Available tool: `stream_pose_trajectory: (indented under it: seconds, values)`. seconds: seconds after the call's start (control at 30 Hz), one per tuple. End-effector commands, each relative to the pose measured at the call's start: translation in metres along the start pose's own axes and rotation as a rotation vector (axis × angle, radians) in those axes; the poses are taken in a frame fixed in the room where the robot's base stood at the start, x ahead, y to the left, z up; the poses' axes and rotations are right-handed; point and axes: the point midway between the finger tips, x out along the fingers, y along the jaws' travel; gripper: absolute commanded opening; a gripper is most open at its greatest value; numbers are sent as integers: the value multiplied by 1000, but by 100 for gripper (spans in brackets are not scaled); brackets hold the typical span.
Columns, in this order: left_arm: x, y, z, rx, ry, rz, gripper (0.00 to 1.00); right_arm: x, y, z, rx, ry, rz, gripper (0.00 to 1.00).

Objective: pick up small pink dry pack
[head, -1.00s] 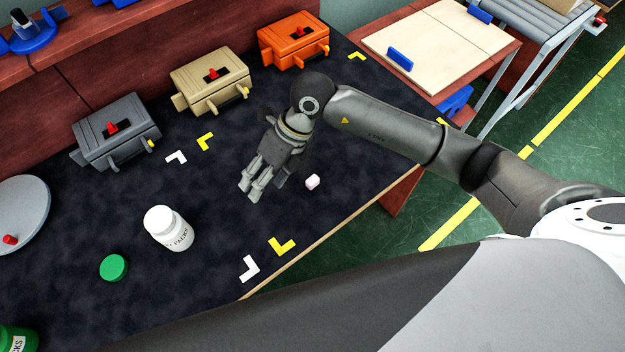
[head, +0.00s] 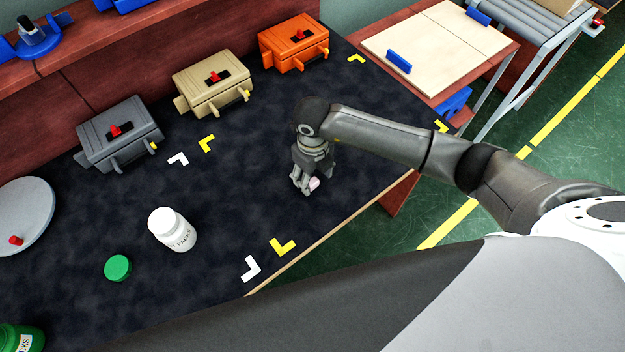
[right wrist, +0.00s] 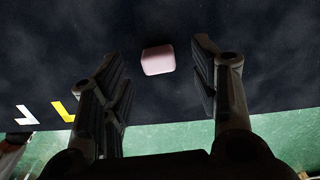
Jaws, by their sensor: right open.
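The small pink dry pack (head: 314,183) lies on the dark table mat, partly hidden by my right gripper in the head view. It also shows in the right wrist view (right wrist: 157,60), whole and untouched, between the lines of the two fingers and toward their tips. My right gripper (head: 304,189) points down at the pack, with its fingers apart and nothing between them; it also shows in the right wrist view (right wrist: 161,66). I cannot tell its exact height over the mat. My left gripper is not in view.
A white bottle (head: 172,230) and a green lid (head: 117,268) stand at the left on the mat (head: 230,200). Grey (head: 118,133), tan (head: 212,82) and orange (head: 293,43) boxes line the back. The mat around the pack is clear; the table's front edge is near.

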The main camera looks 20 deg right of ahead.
Motion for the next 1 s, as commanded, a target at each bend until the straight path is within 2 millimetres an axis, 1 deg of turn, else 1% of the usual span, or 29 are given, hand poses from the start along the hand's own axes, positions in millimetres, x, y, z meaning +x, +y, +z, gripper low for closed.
stream_pose_trajectory:
  seconds: [0.03, 0.1, 0.2, 0.3, 0.5, 0.8, 1.0]
  values:
    - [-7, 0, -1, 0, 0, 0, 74, 5, 2, -2, 1, 4, 3, 55]
    - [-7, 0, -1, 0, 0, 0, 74, 15, 2, -1, 2, 2, 2, 55]
    - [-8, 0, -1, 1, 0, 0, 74, 24, 2, 0, 0, 0, 2, 55]
    - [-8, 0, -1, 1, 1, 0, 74, 28, 2, 0, 0, 0, 1, 55]
    - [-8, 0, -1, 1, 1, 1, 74, 29, 2, 0, 0, -1, 1, 55]
    - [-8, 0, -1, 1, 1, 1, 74, 28, 1, 0, 0, -1, 1, 18]
    - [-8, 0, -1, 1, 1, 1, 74, 28, 1, 0, 0, -1, 1, 17]
